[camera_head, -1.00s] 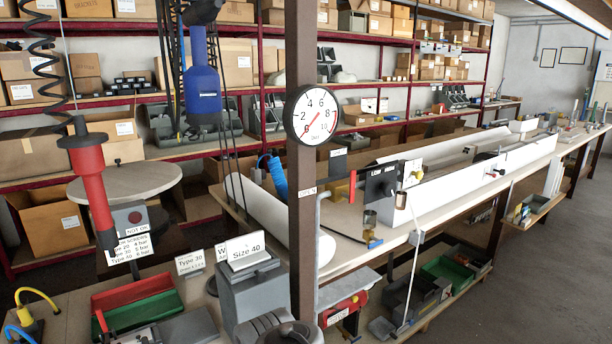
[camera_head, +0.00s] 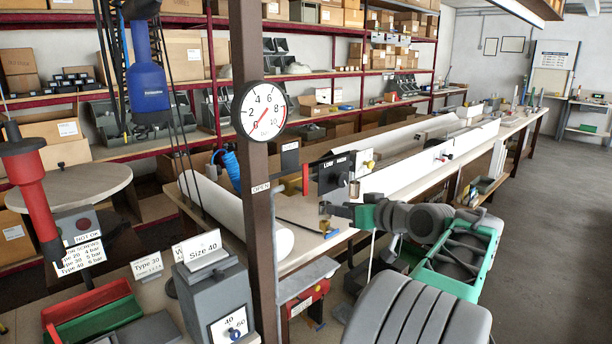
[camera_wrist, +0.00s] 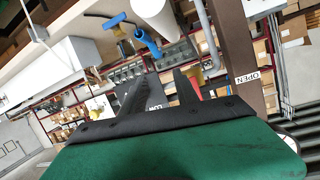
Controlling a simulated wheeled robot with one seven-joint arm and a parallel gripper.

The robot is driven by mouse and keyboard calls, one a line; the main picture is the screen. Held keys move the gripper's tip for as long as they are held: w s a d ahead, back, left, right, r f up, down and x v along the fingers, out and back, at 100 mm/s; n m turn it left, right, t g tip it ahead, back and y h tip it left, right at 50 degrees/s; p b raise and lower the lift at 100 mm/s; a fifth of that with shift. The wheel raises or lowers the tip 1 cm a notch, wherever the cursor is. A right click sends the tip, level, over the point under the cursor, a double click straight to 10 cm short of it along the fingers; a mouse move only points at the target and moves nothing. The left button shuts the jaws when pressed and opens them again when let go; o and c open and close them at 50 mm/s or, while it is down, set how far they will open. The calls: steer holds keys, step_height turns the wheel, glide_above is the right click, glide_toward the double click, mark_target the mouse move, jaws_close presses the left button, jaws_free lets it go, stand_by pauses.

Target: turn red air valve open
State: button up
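The red valve lever (camera_head: 305,179) stands upright just right of the brown post, near a label reading OPEN (camera_head: 261,188). In the wrist view the red lever (camera_wrist: 198,91) shows partly behind a finger, with a yellow fitting (camera_wrist: 194,74) and a grey pipe (camera_wrist: 206,28) by it. My gripper (camera_head: 328,209) is right of and a little below the lever, apart from it. In the wrist view its two dark fingers (camera_wrist: 160,82) are spread with nothing between them. The round gauge (camera_head: 259,110) on the post has its red needle near 0.
The brown post (camera_head: 256,220) stands close left of the lever. A black panel (camera_head: 333,176) is behind my gripper. A white profile (camera_head: 225,205) lies on the long bench. A grey Size 40 block (camera_head: 215,295) stands front left. Open floor lies right.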

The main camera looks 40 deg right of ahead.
mark_target(306, 168)
steer(key=w+a+r+n+t+y, duration=0.2)
steer(key=a+r+n+t, duration=0.15)
steer(key=r, duration=0.55)
steer(key=w, duration=0.2)
steer(key=w+p, duration=0.1)
steer(key=w, duration=0.1)
steer(key=w+a+p, duration=0.1)
steer(key=w, duration=0.1)
steer(key=shift+w+r, duration=0.2)
steer(key=shift+w, duration=0.2)
steer(key=shift+w+f, duration=0.1)
steer(key=shift+w, duration=0.15)
steer(key=shift+c, duration=0.4)
jaws_close()
